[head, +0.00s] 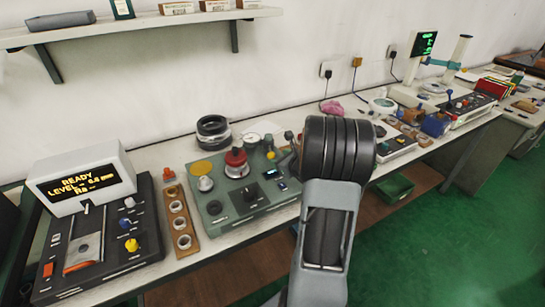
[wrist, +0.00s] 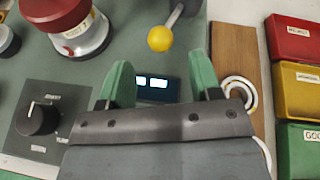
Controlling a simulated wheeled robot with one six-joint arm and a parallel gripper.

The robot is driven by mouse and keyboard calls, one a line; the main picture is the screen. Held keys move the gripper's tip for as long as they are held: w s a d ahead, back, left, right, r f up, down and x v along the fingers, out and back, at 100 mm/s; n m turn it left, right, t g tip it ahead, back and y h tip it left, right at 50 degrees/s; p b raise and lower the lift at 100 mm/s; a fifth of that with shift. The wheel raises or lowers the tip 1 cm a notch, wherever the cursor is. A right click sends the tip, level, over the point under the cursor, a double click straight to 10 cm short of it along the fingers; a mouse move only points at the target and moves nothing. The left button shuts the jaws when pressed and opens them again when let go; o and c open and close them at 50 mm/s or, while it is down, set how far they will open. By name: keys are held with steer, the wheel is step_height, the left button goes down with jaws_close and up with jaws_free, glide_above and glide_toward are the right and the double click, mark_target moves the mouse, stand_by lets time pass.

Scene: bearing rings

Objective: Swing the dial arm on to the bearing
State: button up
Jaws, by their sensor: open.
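The green instrument panel (head: 215,212) stands on the bench in the head view. The red-topped spindle (head: 236,158) stands on it; it also shows at the upper left of the wrist view (wrist: 75,25). A grey lever (wrist: 174,14) ending in a yellow ball (wrist: 160,38), which looks like the dial arm's handle, shows at the top of the wrist view. My gripper (wrist: 160,82) is open and empty, its green fingers apart over a small lit display (wrist: 157,88). The yellow ball lies ahead of the fingertips, apart from them. I cannot make out a bearing on the spindle.
A black knob (wrist: 37,120) is left of the gripper. On its right are a wooden board with a ring (wrist: 238,94) and red, yellow and green bins (wrist: 296,90). A wooden ring rack (head: 180,222) and a READY display box (head: 84,178) stand left of the panel.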

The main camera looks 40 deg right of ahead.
mark_target(273, 156)
steer(key=shift+x, duration=2.85)
jaws_close()
